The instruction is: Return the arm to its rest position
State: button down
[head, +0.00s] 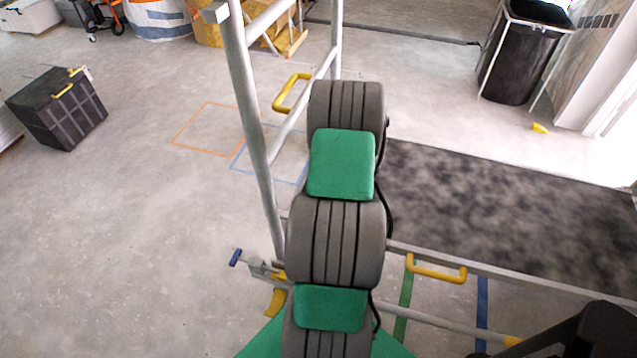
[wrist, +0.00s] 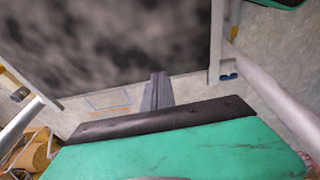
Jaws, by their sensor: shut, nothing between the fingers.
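My arm (head: 345,160), with grey ribbed joints and green covers, stretches up the middle of the head view. Its far end hides whatever is behind it, and my gripper cannot be made out there. In the wrist view my gripper (wrist: 160,90) shows as narrow grey fingers beyond a black bar and a green cover. The fingers are together with nothing between them. They point towards the floor, near a dark speckled panel (wrist: 110,40). The dark panel (head: 500,205) also shows right of my arm in the head view.
A pale metal frame (head: 255,130) with a yellow handle (head: 290,92) stands close left of my arm. A rail with another yellow handle (head: 437,270) runs to the right. A black crate (head: 58,108) and a black bin (head: 520,60) stand farther off. Open floor lies left.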

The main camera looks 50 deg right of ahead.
jog(key=v, duration=0.6)
jog(key=s+a+f+m+g+y, duration=0.2)
jog(key=s+a+m+g, duration=0.1)
jog(key=s+a+m, duration=1)
jog(key=w+a+r+n+t+h+p, duration=0.1)
jog(key=w+a+r+n, duration=0.1)
jog(key=a+r, duration=0.4)
jog(key=w+a+r+n+t, duration=0.1)
jog(key=w+a+r+n, duration=0.1)
jog(key=a+r, duration=0.5)
jog(key=w+a+r+n+t+h+p, duration=0.1)
jog(key=w+a+r+n, duration=0.2)
jog(key=a+r, duration=0.4)
jog(key=shift+a+n+t+h+p, duration=0.3)
jog(key=shift+a+n, duration=0.5)
jog(key=shift+a, duration=3.2)
